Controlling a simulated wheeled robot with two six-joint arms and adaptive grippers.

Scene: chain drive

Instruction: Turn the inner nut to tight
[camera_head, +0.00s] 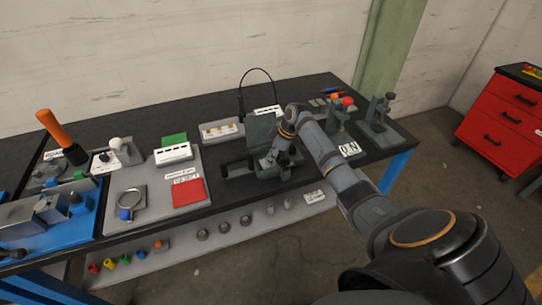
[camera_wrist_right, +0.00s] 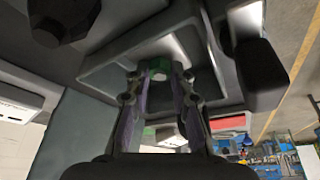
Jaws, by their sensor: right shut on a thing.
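My right gripper (camera_head: 270,160) reaches down onto the dark grey chain drive fixture (camera_head: 238,171) near the middle of the bench. The nut sits between the fingertips, against a grey recessed part of the fixture (camera_wrist_right: 115,75). In the head view the nut is hidden by the gripper. I cannot tell from the frames how tight it is. My left gripper is not in view.
A grey upright plate (camera_head: 262,130) stands right behind the gripper. To the right are a clamp stand with a red knob (camera_head: 348,101) and another grey stand (camera_head: 381,112). A red square (camera_head: 187,192) lies to the left. A lower shelf (camera_head: 215,238) holds several small parts.

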